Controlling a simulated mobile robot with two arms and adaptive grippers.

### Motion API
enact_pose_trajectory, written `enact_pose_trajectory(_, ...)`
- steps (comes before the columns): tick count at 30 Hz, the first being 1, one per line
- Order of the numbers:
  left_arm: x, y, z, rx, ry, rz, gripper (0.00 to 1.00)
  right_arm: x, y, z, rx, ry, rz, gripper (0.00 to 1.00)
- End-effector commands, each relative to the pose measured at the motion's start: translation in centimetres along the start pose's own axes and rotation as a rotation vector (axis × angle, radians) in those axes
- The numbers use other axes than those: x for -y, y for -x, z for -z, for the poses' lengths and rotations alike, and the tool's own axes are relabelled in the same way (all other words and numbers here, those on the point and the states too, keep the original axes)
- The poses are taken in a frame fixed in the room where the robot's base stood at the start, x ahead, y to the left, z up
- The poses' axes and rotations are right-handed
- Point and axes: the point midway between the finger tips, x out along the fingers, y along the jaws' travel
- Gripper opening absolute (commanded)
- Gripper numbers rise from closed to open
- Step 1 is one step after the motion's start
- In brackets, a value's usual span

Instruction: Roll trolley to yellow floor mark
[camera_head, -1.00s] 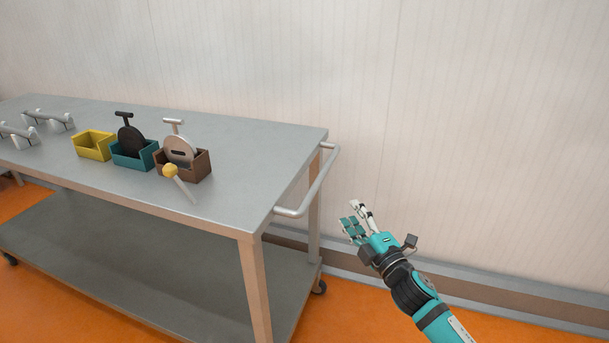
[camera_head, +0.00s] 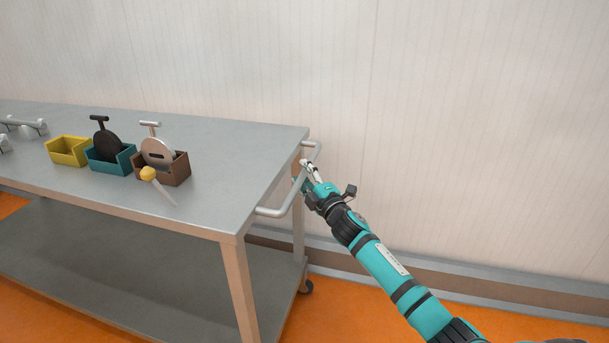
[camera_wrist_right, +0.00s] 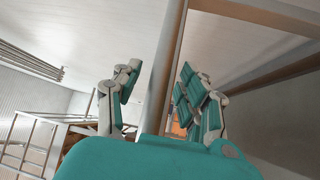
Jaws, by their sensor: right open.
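The trolley is a grey metal table on wheels, with a top (camera_head: 215,190) and a lower shelf (camera_head: 130,260). A bar handle (camera_head: 275,211) sticks out from its right end. My right gripper (camera_head: 307,174) is at the far part of this handle, its open fingers on either side of the bar. I cannot tell whether they touch it. In the right wrist view, a long bar (camera_wrist_right: 165,75) runs between the open fingers (camera_wrist_right: 155,95). The yellow floor mark is not in view. My left gripper is not in view.
On the trolley top stand a yellow bin (camera_head: 68,152), a teal bin (camera_head: 110,161) with a black disc tool, and a brown bin (camera_head: 176,168) with a grey disc tool. A yellow-handled tool (camera_head: 158,183) lies in front. A white wall (camera_head: 450,130) stands behind. Orange floor (camera_head: 350,310) shows at the right.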

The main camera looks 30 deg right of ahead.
Motion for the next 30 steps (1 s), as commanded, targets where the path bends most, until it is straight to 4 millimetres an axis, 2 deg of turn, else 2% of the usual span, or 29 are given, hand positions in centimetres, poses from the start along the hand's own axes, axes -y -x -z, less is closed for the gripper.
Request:
enact_pose_trajectory(9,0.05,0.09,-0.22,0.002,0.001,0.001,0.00,0.00,-0.23,0.06,-0.001,0.000,0.000,0.42)
enact_pose_trajectory(19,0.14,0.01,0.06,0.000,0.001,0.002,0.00,0.01,-0.21,0.05,-0.001,0.000,0.000,0.00)
enact_pose_trajectory(30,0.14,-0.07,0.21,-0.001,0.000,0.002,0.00,0.01,-0.24,0.08,-0.001,0.001,0.000,0.00)
